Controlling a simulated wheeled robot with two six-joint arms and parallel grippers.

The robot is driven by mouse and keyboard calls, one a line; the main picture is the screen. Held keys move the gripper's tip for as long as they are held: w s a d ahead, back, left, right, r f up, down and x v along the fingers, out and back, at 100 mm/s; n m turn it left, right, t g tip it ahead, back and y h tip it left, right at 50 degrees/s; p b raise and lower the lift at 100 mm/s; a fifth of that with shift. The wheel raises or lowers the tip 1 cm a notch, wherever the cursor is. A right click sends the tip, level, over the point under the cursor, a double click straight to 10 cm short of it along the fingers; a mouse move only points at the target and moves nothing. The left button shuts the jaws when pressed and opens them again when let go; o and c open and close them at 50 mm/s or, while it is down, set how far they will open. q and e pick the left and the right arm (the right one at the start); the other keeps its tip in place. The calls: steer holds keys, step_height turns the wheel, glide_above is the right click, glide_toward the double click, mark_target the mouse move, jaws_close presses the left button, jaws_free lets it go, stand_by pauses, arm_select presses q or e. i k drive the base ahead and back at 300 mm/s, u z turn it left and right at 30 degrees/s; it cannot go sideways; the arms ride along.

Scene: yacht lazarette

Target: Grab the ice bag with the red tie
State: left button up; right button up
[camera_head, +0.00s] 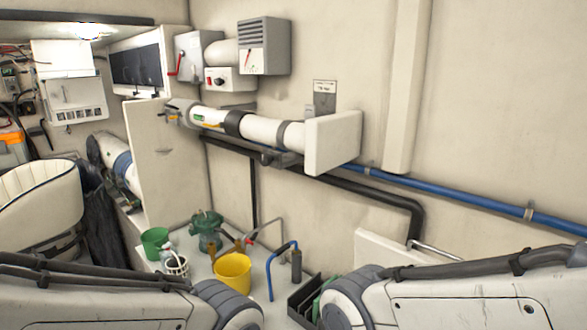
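I cannot make out an ice bag with a red tie in the head view. My left and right arms show along the bottom edge, from the left and right corners. Their grippers are out of view, so I cannot see whether they hold anything. The arms hide part of the floor in front.
A dark open box (301,304) is partly hidden by my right arm. A cream chair (40,205) stands left. Pipes line the wall.

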mark_target(164, 255)
steer(key=u, duration=1.05)
steer(key=k, duration=0.45)
steer(key=u, duration=1.15)
steer(key=i, duration=1.95)
steer(key=z, duration=0.3)
steer(key=i, duration=1.35)
steer(key=z, duration=1.55)
steer(key=i, duration=0.95)
steer(key=z, duration=1)
